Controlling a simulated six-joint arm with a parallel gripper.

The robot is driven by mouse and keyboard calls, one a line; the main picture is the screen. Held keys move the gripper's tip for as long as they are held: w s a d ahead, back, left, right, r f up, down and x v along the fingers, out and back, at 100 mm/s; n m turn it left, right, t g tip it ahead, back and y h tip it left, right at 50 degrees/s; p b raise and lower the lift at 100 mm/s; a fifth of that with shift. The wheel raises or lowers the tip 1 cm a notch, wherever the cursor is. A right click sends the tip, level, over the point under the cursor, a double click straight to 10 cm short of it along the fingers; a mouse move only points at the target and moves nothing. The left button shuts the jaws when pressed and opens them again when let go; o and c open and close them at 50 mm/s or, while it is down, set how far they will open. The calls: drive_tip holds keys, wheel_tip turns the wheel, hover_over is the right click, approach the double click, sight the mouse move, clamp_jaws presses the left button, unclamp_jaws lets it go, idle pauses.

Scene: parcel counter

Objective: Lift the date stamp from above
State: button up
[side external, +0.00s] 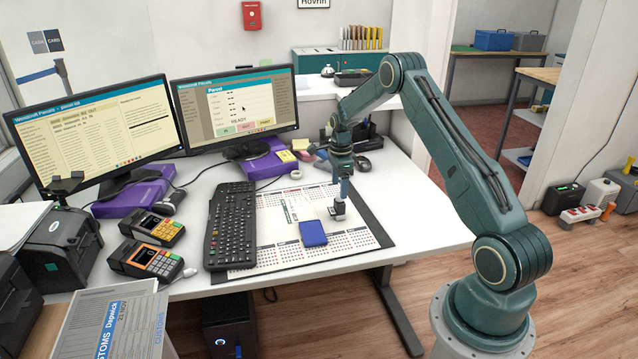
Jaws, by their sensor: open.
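My gripper (343,200) points down over the right part of the white desk pad (268,247), low near its surface. It is open. A small dark object with a pale part (336,211) shows right at the fingertips; it looks like the date stamp, but it is too small to tell stamp from jaws clearly. I cannot tell whether the fingers touch it. A blue box-like pad (313,233) lies on the desk pad just in front and to the left of my gripper.
A black keyboard (229,225) lies along the desk pad's left side. A slim green-and-white item (286,211) lies on the pad. Two card terminals (148,258) stand at left. Monitors (240,107) and a black organiser (363,133) stand behind. The pad's front is clear.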

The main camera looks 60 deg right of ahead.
sight(339, 206)
drive_tip(key=shift+f, duration=2)
drive_tip(key=shift+a+f, duration=0.1)
drive_tip(key=shift+f, duration=2.45)
drive_tip(key=c, duration=1.2)
drive_tip(key=shift+r, duration=0.15)
wheel_tip(339, 206, up, 20)
